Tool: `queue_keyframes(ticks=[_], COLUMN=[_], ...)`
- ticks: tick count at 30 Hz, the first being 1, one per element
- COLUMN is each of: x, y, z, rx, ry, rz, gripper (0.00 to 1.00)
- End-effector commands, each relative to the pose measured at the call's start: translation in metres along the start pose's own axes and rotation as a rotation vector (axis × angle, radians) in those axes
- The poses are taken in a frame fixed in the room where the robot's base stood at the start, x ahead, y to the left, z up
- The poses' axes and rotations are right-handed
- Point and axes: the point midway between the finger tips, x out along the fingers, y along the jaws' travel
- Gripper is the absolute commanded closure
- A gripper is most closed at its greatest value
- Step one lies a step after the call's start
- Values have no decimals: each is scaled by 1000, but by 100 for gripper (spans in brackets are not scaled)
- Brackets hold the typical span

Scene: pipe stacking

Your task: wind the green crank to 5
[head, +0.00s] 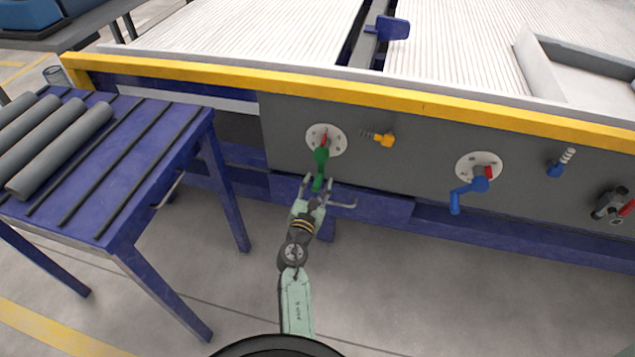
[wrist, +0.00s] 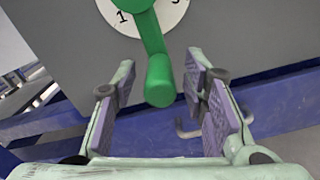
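The green crank (head: 321,157) is mounted on a round white dial (head: 338,139) on the grey panel, with a small red piece at its hub. Its arm hangs down to a handle. In the wrist view the green handle (wrist: 160,82) points toward me, and a 1 shows on the dial (wrist: 122,17) at left; another numeral at right is cut off. My gripper (head: 318,186) is open below the dial. Its padded fingers (wrist: 160,90) stand on either side of the handle's end, with visible gaps on both sides. The dial's other numbers are hidden or too small to read.
A blue crank (head: 470,189) sits on a second dial to the right. An orange knob (head: 385,140) and a small blue knob (head: 556,169) stick out of the panel. A blue table (head: 150,150) with grey pipes (head: 62,150) stands left. Floor below the panel is clear.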

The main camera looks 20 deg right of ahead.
Motion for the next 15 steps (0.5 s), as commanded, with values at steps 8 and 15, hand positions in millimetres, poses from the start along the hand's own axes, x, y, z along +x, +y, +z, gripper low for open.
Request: queue_keyframes(ticks=[8,15], x=[0,0], y=[0,0], z=[0,0], rx=[0,0], ry=[0,0], rz=[0,0], gripper=[73,89])
